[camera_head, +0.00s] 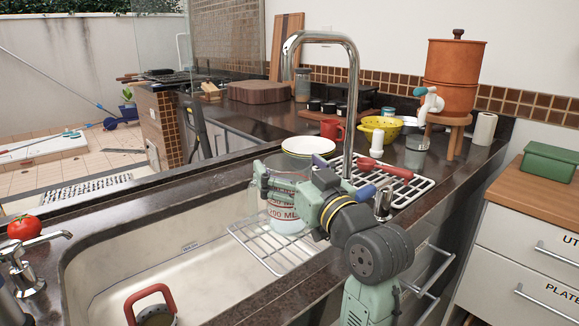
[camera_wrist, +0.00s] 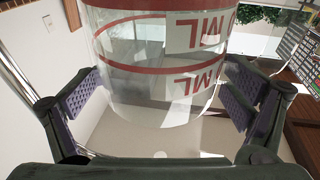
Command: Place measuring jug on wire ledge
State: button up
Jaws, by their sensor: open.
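The clear measuring jug (camera_head: 283,212), with red markings, is upright over the wire ledge (camera_head: 262,252) at the right end of the sink. Its base appears to rest on the wires, but I cannot be sure of contact. My gripper (camera_head: 287,178) is open around the jug's upper part, which it partly hides in the head view. In the wrist view the jug (camera_wrist: 150,80) stands between the open fingers (camera_wrist: 160,95), with a visible gap on each side.
The faucet (camera_head: 354,110) rises behind my gripper. Plates (camera_head: 308,146) stand behind. A tomato (camera_head: 24,227) and a red-handled item (camera_head: 148,300) are at the left; the sink basin's middle (camera_head: 170,265) is clear.

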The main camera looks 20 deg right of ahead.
jog(key=shift+r, duration=0.1)
jog(key=shift+s, duration=0.15)
jog(key=b+v, duration=0.2)
jog(key=v, duration=0.9)
jog(key=shift+s, duration=0.35)
